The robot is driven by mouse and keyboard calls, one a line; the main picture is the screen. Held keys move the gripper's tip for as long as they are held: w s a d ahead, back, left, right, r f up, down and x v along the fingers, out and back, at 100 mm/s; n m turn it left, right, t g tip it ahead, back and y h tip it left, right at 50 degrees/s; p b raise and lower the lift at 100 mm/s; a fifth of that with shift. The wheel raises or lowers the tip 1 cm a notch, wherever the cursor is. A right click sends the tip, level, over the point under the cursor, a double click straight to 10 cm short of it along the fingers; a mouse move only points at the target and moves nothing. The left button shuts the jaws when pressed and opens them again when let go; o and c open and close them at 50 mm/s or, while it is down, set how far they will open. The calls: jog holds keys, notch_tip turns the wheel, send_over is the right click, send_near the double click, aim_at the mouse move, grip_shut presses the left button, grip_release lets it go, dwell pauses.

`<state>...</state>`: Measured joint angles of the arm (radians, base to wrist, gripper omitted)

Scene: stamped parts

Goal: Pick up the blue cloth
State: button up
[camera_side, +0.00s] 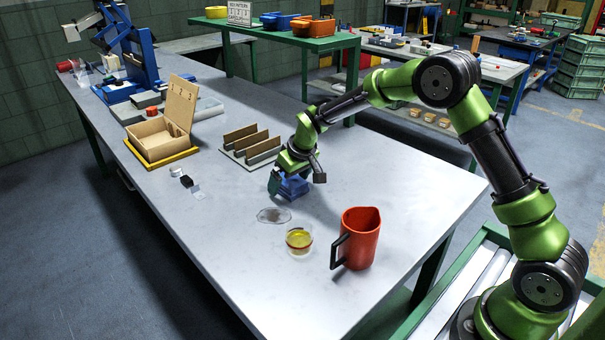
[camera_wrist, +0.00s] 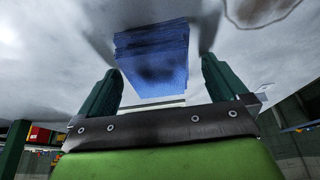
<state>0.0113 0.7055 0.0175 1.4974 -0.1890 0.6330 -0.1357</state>
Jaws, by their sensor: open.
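The blue cloth (camera_side: 292,187) is a folded stack lying on the grey table (camera_side: 330,200), and it also shows in the wrist view (camera_wrist: 153,60). My gripper (camera_side: 289,184) is low over the table at the cloth. In the wrist view my gripper (camera_wrist: 160,82) is open, with one green finger to each side of the cloth's near part. I cannot tell whether the fingers touch the cloth. In the side view the gripper hides part of it.
A clear puddle (camera_side: 274,215), a glass of yellow liquid (camera_side: 299,240) and a red-orange jug (camera_side: 358,240) stand nearer the front. A slotted rack (camera_side: 250,145) and an open wooden box (camera_side: 160,140) are to the left.

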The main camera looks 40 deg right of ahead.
aim_at(291, 181)
jog(key=shift+f, duration=0.3)
jog(key=shift+c, duration=0.5)
jog(key=c, duration=1)
jog(key=shift+r, duration=0.55)
jog(key=r, duration=0.3)
jog(key=shift+s+r, duration=0.15)
jog(key=shift+s, duration=0.05)
jog(key=s, duration=1)
jog(key=s+r, duration=0.1)
jog(key=s, duration=0.4)
jog(key=shift+s+r, duration=0.1)
jog(key=shift+s, duration=0.2)
